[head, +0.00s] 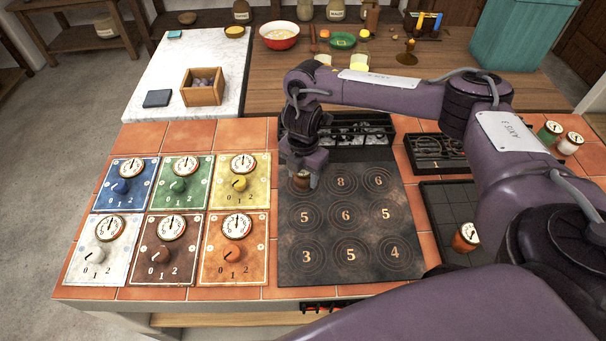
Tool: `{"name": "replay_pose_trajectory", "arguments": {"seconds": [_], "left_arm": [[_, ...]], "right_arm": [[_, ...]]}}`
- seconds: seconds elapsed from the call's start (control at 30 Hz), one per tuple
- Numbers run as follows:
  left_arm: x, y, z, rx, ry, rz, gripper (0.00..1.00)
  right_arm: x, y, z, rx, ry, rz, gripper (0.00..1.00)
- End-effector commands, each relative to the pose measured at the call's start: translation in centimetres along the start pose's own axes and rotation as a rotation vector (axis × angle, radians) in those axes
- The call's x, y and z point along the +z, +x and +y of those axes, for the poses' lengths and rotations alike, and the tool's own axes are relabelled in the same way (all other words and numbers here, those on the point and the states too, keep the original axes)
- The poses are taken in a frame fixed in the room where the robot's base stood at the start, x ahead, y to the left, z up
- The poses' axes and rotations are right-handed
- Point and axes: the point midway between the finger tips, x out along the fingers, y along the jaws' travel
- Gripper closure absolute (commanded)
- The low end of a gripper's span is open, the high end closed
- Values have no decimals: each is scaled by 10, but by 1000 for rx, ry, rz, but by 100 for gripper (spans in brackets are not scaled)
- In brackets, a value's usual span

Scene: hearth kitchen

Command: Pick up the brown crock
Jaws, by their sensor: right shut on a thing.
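The brown crock (300,182) is a small pot at the top-left ring of the dark numbered plate (328,232). My right gripper (302,178) points down over it and is shut on it, with a finger on each side. The gripper hides much of the crock, and I cannot tell whether its base touches the plate. My left gripper is out of view.
Colored dial panels (177,182) lie left of the plate. An orange-brown crock (466,237) stands on a dark grid tray (440,208) to the right. A green crock (549,133) and a reddish crock (570,143) stand farther right. A dark rack (350,137) is behind the plate.

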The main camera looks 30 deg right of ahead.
Motion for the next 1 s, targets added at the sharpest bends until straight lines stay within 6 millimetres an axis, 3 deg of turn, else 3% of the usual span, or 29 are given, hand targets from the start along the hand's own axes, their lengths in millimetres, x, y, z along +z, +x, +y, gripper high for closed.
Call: {"name": "replay_pose_trajectory", "arguments": {"seconds": [0.1,0.37,0.53,0.6,1.0], "left_arm": [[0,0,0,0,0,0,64],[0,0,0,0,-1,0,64],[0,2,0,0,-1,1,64],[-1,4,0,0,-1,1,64],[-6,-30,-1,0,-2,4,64]], "right_arm": [[0,-1,1,2,0,0,87],[0,-4,1,3,0,0,87],[0,-18,1,4,-1,1,87],[0,-30,2,6,-1,0,87],[1,-134,2,7,-2,-5,87]]}}
